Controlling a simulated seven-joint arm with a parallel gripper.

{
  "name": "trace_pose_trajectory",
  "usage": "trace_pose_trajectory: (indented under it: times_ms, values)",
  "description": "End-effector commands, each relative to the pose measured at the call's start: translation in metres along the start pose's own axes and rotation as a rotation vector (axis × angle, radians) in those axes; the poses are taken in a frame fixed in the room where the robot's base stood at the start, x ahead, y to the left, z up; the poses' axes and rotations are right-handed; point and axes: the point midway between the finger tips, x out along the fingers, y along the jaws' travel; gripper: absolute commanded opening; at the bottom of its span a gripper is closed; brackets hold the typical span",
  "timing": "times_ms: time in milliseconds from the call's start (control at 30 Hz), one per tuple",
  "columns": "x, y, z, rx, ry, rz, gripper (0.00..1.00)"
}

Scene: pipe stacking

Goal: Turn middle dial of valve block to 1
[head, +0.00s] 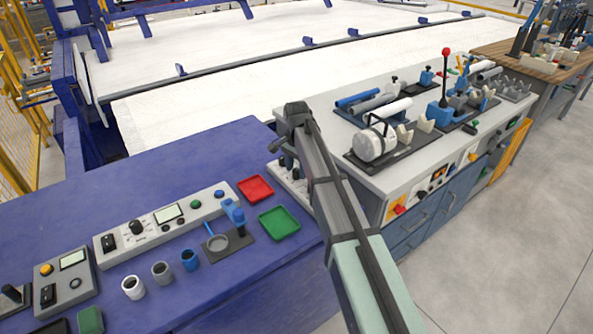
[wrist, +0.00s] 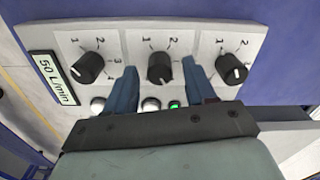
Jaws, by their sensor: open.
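The valve block (wrist: 205,50) is a pale panel with three black dials, and it fills the middle of the wrist view. The middle dial (wrist: 160,68) has the printed numbers 1 at its upper left and 2 at its upper right. I cannot clearly read where its pointer stands. My gripper (wrist: 159,64) is open, with one blue finger on each side of the middle dial; whether they touch it I cannot tell. In the head view the valve block (head: 290,176) is largely hidden by my arm, and my gripper (head: 280,150) is at its upper edge.
A left dial (wrist: 88,67) and a right dial (wrist: 233,70) flank the fingers. Small buttons (wrist: 150,104) sit below, and a 50 L/min display (wrist: 54,78) is at the left. A red tray (head: 255,188) and a green tray (head: 279,222) lie left of my arm.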

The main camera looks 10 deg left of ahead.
Motion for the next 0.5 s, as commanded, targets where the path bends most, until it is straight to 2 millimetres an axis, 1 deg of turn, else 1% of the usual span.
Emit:
trace_pose_trajectory:
  times_ms: [100,200,500]
  values:
    - [0.0085,0.0001,0.0000,0.000,0.000,0.000,0.55]
    - [0.0119,0.0000,0.0000,0.000,0.000,-0.001,0.55]
    - [0.0127,0.0000,-0.0001,0.000,0.000,-0.001,0.54]
